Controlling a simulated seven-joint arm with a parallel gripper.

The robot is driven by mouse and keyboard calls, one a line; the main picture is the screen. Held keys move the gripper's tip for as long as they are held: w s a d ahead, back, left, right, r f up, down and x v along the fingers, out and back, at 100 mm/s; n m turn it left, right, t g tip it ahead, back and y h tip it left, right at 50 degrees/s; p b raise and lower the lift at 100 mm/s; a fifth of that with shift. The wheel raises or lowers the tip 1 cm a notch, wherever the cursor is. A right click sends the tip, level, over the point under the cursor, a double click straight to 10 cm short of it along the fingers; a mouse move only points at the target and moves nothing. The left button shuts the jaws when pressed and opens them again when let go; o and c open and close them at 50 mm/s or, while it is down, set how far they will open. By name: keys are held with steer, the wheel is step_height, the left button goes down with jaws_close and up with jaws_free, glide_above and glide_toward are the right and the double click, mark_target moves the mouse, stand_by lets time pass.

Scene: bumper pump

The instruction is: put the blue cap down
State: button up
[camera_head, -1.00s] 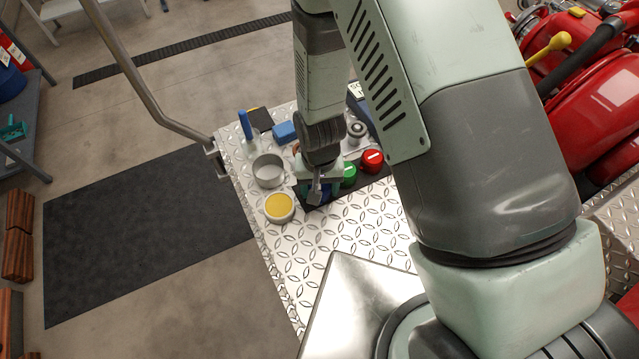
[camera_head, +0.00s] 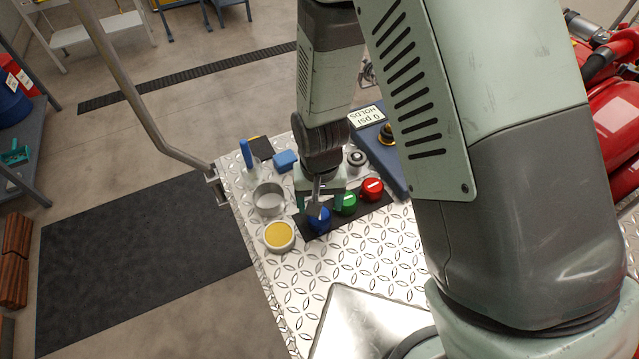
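The blue cap (camera_head: 319,221) is on the black mat (camera_head: 316,236) at the left end of a row with a green cap (camera_head: 348,204) and a red cap (camera_head: 372,189). My gripper (camera_head: 317,207) points down just above and behind the blue cap. A grey finger overlaps the cap's upper part in the picture. The far finger is hidden, so I cannot tell whether the fingers touch the cap or how wide they are.
A yellow-topped round tin (camera_head: 279,236) and a metal ring-like cup (camera_head: 268,198) stand left of the mat. A blue-handled tool (camera_head: 247,155), a blue block (camera_head: 285,160) and a grey round fitting (camera_head: 356,159) are behind.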

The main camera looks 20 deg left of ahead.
step_height(320, 180, up, 7)
steer(key=shift+f, duration=0.15)
steer(key=w+d+r+m+t, duration=0.1)
steer(key=d+r, duration=0.5)
steer(key=r, duration=0.4)
steer(key=w+d+r+m+t, duration=0.1)
steer(key=d+r+t, duration=0.1)
steer(key=d+r, duration=0.6)
steer(key=s+d+r+m+t, duration=0.2)
steer(key=s+d+r, duration=0.7)
steer(key=s+r, duration=0.2)
steer(key=shift+s+d+r+t, duration=0.15)
steer(key=shift+d+r+t, duration=0.15)
steer(key=shift+r, duration=0.6)
